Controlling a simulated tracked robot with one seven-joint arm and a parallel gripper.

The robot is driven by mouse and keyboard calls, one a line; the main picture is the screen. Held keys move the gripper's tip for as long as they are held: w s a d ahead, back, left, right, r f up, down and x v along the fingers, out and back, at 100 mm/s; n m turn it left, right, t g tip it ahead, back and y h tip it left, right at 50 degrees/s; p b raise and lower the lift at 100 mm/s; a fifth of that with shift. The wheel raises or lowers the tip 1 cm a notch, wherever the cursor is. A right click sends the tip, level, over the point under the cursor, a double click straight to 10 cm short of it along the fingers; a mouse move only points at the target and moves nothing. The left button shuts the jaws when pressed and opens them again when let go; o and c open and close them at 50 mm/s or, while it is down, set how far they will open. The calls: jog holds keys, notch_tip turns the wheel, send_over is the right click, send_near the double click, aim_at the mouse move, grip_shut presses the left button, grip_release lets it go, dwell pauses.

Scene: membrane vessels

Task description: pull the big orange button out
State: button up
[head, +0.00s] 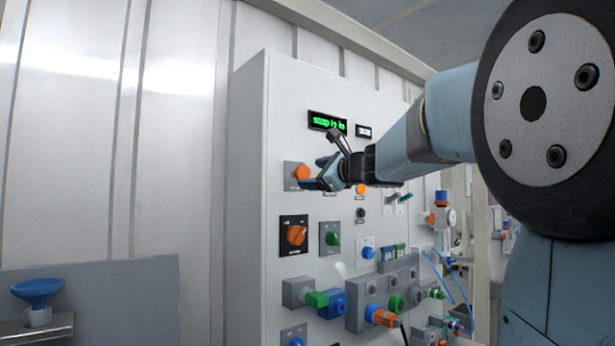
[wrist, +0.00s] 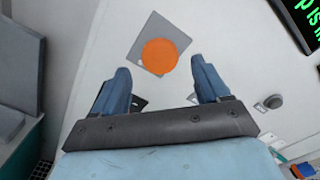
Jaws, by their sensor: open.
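The big orange button (wrist: 159,56) is round and sits on a grey square plate (wrist: 137,55) on the panel face. In the head view the orange button (head: 301,172) is at the panel's upper left, just left of my gripper. My gripper (head: 322,172) is open, with its two blue fingers pointing at the panel. In the wrist view my gripper (wrist: 160,80) has one finger on each side of the button's line, and the button lies beyond the fingertips. Nothing is between the fingers. Whether the fingertips touch the panel cannot be told.
The light grey panel (head: 250,130) carries a green-lit display (head: 327,122) above. Below are an orange rotary knob (head: 296,235), a green knob (head: 332,238) and several valve blocks. A blue funnel (head: 37,291) stands at the lower left. The space left of the panel looks free.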

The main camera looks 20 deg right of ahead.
jog(key=v, duration=0.9)
jog(key=shift+s, duration=0.25)
jog(key=shift+d+f, duration=0.1)
jog(key=shift+d, duration=0.05)
jog(key=s+a+f+n+g+h, duration=0.1)
jog(key=s+a+f+n+g, duration=0.3)
jog(key=f, duration=0.5)
jog(key=s+a+f+n+g, duration=0.3)
jog(key=s+a+f+n, duration=0.2)
jog(key=f+n, duration=0.3)
jog(key=s+d+f+n+g+h, duration=0.1)
jog(key=s+f+n+g+h, duration=0.1)
jog(key=s+f+n, duration=0.3)
jog(key=s+d+f+n+g+h, duration=0.2)
jog(key=s+f+n, duration=0.3)
jog(key=f, duration=0.6)
jog(key=s+h, duration=0.1)
jog(key=s, duration=0.1)
jog(key=shift+s+d+f+h, duration=0.3)
jog(key=shift+s+h, duration=0.1)
